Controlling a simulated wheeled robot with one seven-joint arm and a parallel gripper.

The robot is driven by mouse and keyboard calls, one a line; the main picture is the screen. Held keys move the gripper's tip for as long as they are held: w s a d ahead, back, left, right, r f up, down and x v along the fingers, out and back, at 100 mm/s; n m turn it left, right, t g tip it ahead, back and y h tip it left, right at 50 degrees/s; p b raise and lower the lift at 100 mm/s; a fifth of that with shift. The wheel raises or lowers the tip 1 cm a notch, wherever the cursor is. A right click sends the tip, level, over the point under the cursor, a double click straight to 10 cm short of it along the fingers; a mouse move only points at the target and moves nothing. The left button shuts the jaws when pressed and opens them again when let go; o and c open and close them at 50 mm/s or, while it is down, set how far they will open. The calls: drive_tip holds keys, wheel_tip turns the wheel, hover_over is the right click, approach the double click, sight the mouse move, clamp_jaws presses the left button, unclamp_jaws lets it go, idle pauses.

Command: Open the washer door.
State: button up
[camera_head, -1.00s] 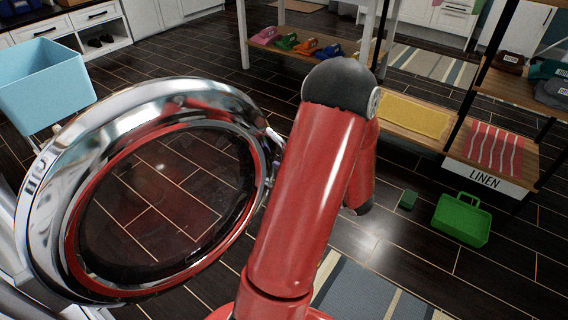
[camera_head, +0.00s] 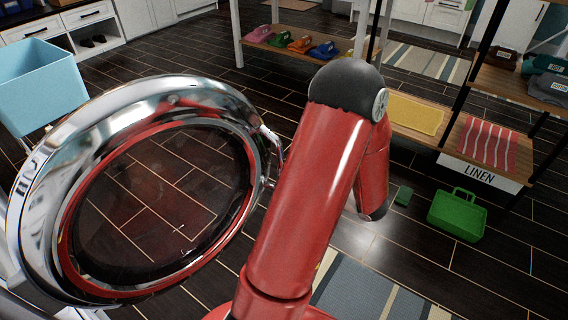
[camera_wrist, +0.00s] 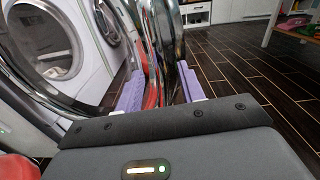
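The washer door (camera_head: 28,215) is a round chrome ring with a red inner rim and dark glass, standing swung out into the room at the left of the head view. Its chrome handle (camera_head: 272,152) is at the right edge of the ring, partly behind my red arm. In the wrist view the chrome door rim (camera_wrist: 151,40) passes between the two purple fingers of my gripper (camera_wrist: 160,88). The fingers are spread apart, with chrome and red parts of the door between them. The right finger lies close to the chrome; contact is unclear. My gripper is hidden in the head view.
White front-loading machines (camera_wrist: 50,40) stand at the left in the wrist view. A light-blue basket (camera_head: 40,85) is behind the door. A green case (camera_head: 458,214) and small green block (camera_head: 403,195) lie on the floor by the linen shelf (camera_head: 482,172). Dark floor beyond the door is clear.

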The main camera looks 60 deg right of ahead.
drive_tip(key=shift+s+a, duration=0.2)
drive_tip(key=shift+s, duration=1.4)
